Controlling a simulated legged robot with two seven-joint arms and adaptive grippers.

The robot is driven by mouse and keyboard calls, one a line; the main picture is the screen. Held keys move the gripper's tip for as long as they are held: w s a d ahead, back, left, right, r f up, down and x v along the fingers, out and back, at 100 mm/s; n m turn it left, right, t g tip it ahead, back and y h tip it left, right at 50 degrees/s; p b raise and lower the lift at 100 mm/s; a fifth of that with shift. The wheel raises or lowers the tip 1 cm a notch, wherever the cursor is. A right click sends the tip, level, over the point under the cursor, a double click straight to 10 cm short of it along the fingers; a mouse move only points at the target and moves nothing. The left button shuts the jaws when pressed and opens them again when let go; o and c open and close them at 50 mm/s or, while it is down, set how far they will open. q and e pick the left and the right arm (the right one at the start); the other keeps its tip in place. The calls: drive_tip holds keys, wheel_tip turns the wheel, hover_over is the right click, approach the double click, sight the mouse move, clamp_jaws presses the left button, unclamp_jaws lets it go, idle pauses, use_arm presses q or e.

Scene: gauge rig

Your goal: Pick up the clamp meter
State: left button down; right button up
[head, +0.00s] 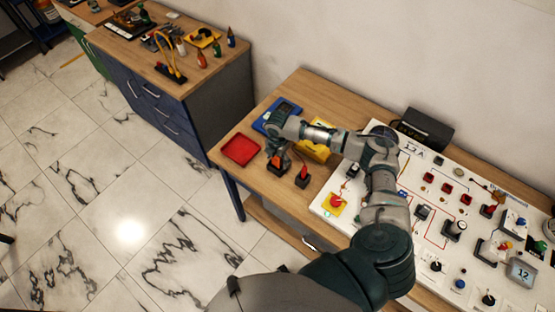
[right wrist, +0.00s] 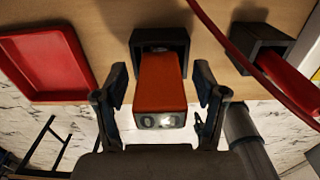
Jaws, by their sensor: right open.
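An orange device with a small display, which I take for the clamp meter (right wrist: 160,85), sits in a square black holder (right wrist: 182,42) on the wooden bench. It also shows in the head view (head: 278,165), partly under my right gripper (head: 276,153). In the right wrist view my right gripper (right wrist: 161,78) is open, with one finger on each side of the orange body. Gaps show between the fingers and the body. My left gripper is not in view.
A red tray (head: 240,150) lies left of the holder. A second holder with a red probe (head: 303,175) and its red cable (right wrist: 228,52) stand close on the right. A blue tray (head: 272,122) and a yellow one (head: 315,152) lie behind. A white gauge panel (head: 410,220) fills the right.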

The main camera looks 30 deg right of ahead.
drive_tip(key=shift+a, duration=0.1)
drive_tip(key=c, duration=1.3)
drive_tip(key=shift+r, duration=0.15)
drive_tip(key=shift+c, duration=0.2)
